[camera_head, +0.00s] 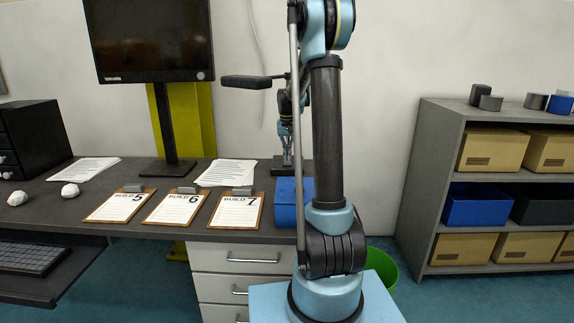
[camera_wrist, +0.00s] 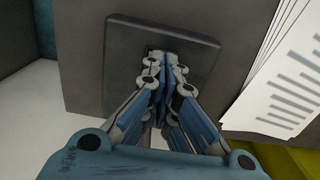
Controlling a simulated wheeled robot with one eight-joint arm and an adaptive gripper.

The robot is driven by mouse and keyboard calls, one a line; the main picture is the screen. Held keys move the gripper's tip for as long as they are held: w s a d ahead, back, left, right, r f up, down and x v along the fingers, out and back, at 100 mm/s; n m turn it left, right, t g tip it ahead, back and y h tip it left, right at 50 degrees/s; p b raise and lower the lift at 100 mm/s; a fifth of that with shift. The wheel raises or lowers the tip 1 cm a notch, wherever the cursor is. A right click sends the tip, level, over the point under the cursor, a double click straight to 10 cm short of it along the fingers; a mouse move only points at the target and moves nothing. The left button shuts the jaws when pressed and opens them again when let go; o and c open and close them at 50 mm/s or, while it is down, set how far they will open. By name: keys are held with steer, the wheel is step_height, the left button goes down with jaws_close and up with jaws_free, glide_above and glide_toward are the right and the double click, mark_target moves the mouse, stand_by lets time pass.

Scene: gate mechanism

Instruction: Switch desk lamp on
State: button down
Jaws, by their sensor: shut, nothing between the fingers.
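The desk lamp's dark head (camera_head: 247,82) juts out to the left of my arm in the head view. Its stem is mostly hidden behind my arm. In the wrist view a dark square plate, which looks like the lamp's base (camera_wrist: 126,35), lies on the desk. My gripper (camera_wrist: 165,62) is shut and empty, with its fingertips over that plate. I cannot tell whether they touch it. The switch is not clearly visible and may be hidden by the fingers. In the head view my gripper (camera_head: 287,160) points down at the back of the desk. No light shows from the lamp.
A monitor (camera_head: 150,40) stands to the left, with loose papers (camera_head: 226,173) beside its foot. Several clipboards (camera_head: 173,208) lie along the desk's front. A blue box (camera_head: 288,203) stands near the desk's right end. A shelf (camera_head: 430,150) with bins is at the right.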

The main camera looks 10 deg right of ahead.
mark_target(287, 163)
steer(key=shift+f, duration=1)
stand_by(1.2)
steer(key=shift+r, duration=3.5)
